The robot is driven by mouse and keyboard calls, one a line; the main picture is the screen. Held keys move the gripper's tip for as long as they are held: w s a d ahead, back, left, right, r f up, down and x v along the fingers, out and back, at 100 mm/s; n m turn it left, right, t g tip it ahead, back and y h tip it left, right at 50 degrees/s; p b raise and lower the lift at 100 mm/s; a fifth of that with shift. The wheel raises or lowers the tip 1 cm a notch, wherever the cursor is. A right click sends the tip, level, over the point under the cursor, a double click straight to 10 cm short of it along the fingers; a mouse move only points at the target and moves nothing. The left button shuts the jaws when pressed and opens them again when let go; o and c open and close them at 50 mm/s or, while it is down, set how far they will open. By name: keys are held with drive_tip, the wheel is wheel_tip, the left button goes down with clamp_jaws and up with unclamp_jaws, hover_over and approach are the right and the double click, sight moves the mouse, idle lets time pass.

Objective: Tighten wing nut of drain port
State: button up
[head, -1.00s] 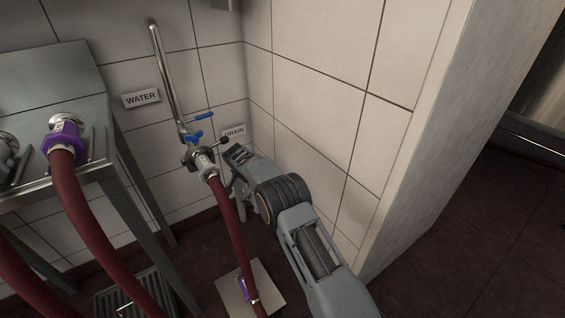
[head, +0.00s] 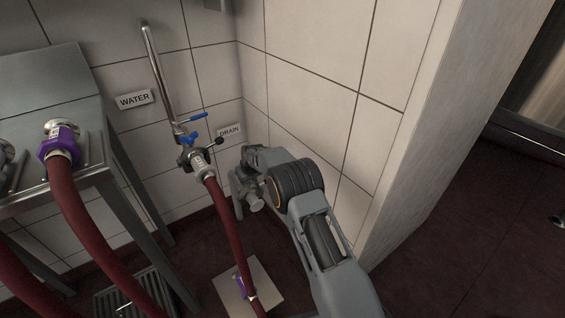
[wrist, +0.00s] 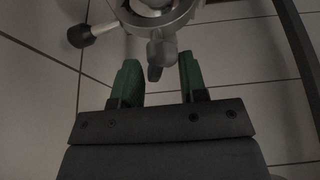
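The wing nut (wrist: 160,50) is grey metal and hangs below a round clamp (wrist: 156,8) at the top of the wrist view. My gripper (wrist: 158,66) has two green fingers, open and spread. The lower wing lies between the fingertips in the picture, with gaps on both sides; no contact shows. In the head view my gripper (head: 252,155) is by the wall corner below the DRAIN label (head: 229,131). My arm hides the wing nut there.
A dark red hose (head: 230,230) with a metal coupling runs down left of my arm. A black-knobbed lever (wrist: 80,36) juts out left of the clamp. A tiled wall (head: 330,100) stands close on the right. Blue-handled valves (head: 190,139) are left of the gripper.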

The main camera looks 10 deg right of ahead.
drive_tip(key=n+b, duration=0.1)
drive_tip(key=n+y+b, duration=0.1)
drive_tip(key=n, duration=0.1)
drive_tip(key=shift+f+g, duration=0.3)
drive_tip(key=n+g+y+b, duration=0.1)
drive_tip(key=n+b, duration=0.1)
drive_tip(key=n, duration=0.2)
drive_tip(key=shift+w+d, duration=0.1)
drive_tip(key=shift+r+n+g+b, duration=0.3)
drive_tip(key=shift+r+n, duration=0.05)
drive_tip(key=shift+n, duration=0.35)
drive_tip(key=p+v, duration=0.6)
drive_tip(key=v, duration=0.9)
drive_tip(key=s+d+r+m+h, duration=0.1)
drive_tip(key=s+d+r+m, duration=0.1)
drive_tip(key=s, duration=0.6)
drive_tip(key=s+d+r+m, duration=0.3)
drive_tip(key=s+r+m, duration=0.1)
drive_tip(key=s+r, duration=0.2)
drive_tip(key=shift+s+r+m+h, duration=0.2)
drive_tip(key=shift+s+m+h, duration=0.2)
drive_tip(key=shift+s, duration=0.5)
